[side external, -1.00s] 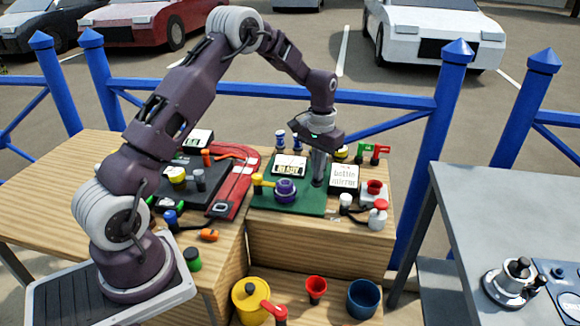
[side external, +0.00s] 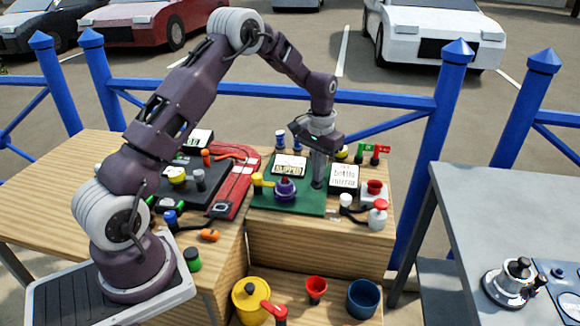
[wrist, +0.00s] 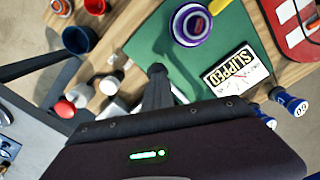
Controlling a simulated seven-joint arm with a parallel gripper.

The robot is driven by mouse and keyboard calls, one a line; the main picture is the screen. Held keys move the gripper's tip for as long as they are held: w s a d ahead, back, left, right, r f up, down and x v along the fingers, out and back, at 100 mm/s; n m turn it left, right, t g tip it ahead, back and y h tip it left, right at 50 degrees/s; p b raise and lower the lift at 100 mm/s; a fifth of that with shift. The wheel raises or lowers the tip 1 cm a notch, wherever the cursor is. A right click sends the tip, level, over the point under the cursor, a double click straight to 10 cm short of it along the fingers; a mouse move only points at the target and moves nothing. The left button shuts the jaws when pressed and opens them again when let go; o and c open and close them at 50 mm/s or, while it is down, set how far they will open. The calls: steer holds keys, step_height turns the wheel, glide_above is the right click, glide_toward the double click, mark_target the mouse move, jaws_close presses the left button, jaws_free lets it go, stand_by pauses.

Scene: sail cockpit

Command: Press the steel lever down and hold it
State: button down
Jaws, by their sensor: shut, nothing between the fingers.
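My gripper (side external: 318,183) is shut, with its fingers pointing down at the right part of the green board (side external: 262,200). In the wrist view the closed fingertips (wrist: 157,70) are over or at the board's edge; I cannot tell whether they touch anything. No steel lever can be made out clearly; one under the fingers would be hidden. A purple drum (side external: 285,189) stands on the board left of my gripper, with a yellow handle (side external: 262,181) beside it. The drum also shows in the wrist view (wrist: 191,24). A card reading SLIPPED (wrist: 238,70) lies on the board.
A white lettered card (side external: 344,177) and a red button box (side external: 374,192) stand close right of my gripper. A white bottle with a red top (side external: 378,215) is near the front edge. Blue-and-white canisters (side external: 280,139) stand behind. A black panel (side external: 205,195) is at left.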

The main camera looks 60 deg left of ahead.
step_height(320, 180, up, 10)
stand_by(0.9)
steer(key=s+d+r+m+t, duration=0.1)
steer(key=s+d+r+t, duration=0.1)
steer(key=s+d+r, duration=0.45)
steer(key=s+d+r+m+t, duration=0.1)
steer(key=s+d+r, duration=0.3)
steer(key=s+r, duration=0.45)
steer(key=s+d+f+t, duration=0.1)
steer(key=s+d, duration=0.1)
steer(key=s, duration=0.6)
steer(key=s+d+f+m+t, duration=0.1)
steer(key=s+d+f, duration=0.1)
steer(key=s, duration=0.7)
steer(key=shift+d+f+t, duration=0.25)
steer(key=shift+f+t, duration=0.05)
